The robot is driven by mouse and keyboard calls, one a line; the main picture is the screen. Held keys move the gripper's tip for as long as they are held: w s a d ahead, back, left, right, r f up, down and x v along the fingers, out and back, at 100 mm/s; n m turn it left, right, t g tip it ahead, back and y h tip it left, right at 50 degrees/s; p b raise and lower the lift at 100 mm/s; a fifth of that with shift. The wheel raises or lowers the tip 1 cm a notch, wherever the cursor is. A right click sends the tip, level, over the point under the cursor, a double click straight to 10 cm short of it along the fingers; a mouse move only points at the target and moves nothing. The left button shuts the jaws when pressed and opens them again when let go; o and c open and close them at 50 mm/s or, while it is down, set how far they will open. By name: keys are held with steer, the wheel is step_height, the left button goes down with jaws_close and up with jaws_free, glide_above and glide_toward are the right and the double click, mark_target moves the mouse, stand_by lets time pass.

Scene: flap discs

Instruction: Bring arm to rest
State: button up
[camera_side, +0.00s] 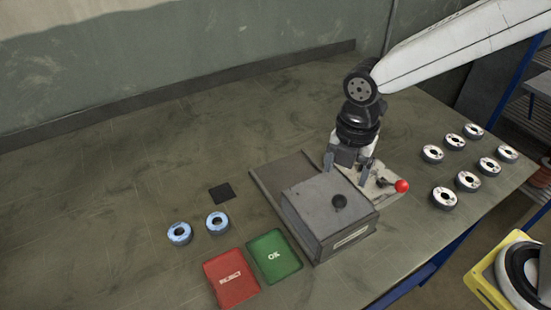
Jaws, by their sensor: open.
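My gripper (347,169) points down behind the grey box-shaped machine (315,211), close above a metal fixture (382,192) with a red ball-ended lever (402,186). Its two fingers are spread apart, and I see nothing between them. The box hides part of the area below the fingers. Several white-faced flap discs (444,198) lie in rows at the right of the table. Two bluish discs (179,233) lie at the left, apart from my gripper.
A green OK tray (274,256) and a red tray (231,279) lie at the front of the table (120,190). A small black square (221,193) lies behind the bluish discs. A yellow bin (484,287) stands off the table at the lower right. The table's left and back are clear.

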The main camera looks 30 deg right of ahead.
steer(key=shift+d+f+m, duration=0.15)
steer(key=shift+d+m, duration=0.35)
steer(key=shift+m, duration=0.1)
steer(key=s+d+f+m+t, duration=0.1)
steer(key=s+d+m, duration=0.1)
steer(key=d+m, duration=0.5)
steer(key=s+d+f+m+t, duration=0.1)
steer(key=d+m, duration=0.6)
steer(key=m, duration=0.8)
steer(key=shift+s+f+m+t, duration=0.3)
steer(key=shift+s+f, duration=0.3)
steer(key=shift+f, duration=0.2)
